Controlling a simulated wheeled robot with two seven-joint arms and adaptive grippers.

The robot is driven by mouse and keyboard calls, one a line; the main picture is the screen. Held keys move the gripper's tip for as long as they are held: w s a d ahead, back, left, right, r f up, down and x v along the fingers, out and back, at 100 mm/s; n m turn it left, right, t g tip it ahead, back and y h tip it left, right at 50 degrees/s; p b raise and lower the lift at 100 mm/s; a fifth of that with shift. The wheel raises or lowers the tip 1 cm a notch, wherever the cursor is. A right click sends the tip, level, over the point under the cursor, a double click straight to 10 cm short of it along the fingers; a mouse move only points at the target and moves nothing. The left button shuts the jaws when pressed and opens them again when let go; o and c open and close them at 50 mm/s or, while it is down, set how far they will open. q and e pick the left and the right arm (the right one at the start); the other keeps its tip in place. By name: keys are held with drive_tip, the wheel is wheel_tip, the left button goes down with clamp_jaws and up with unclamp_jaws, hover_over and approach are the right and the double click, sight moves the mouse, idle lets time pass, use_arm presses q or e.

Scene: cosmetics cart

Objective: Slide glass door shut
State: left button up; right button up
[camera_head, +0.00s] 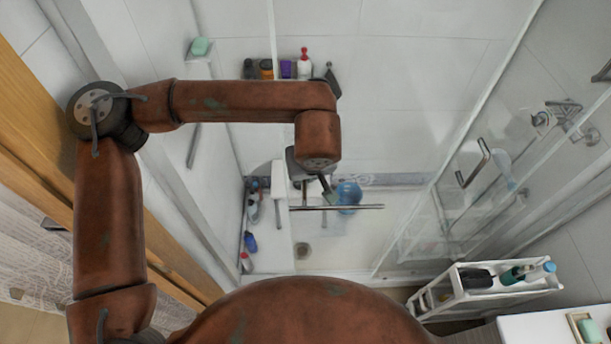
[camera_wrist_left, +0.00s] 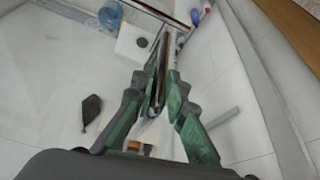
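The clear glass door (camera_head: 440,200) stands at the right in the head view, edged by thin metal strips. A metal handle (camera_head: 474,166) shows on the glass at the right. My left gripper (camera_head: 328,186) reaches into the shower, just above a horizontal metal bar (camera_head: 345,207). In the left wrist view its green fingers (camera_wrist_left: 158,80) are close together, with a metal rod (camera_wrist_left: 165,55) running between them. I cannot tell whether they clamp it. My right gripper is not in view.
Several bottles (camera_head: 286,69) stand on a back shelf. A white cart (camera_head: 490,285) with bottles stands at the lower right, beside a white counter (camera_head: 545,325). Wood panelling (camera_head: 35,120) is at the left.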

use_arm(q)
drive_tip(key=o, duration=0.4)
drive_tip(key=shift+w, duration=0.2)
drive_tip(key=shift+o, duration=0.2)
drive_tip(key=shift+s, duration=0.1)
drive_tip(key=v, duration=1.2)
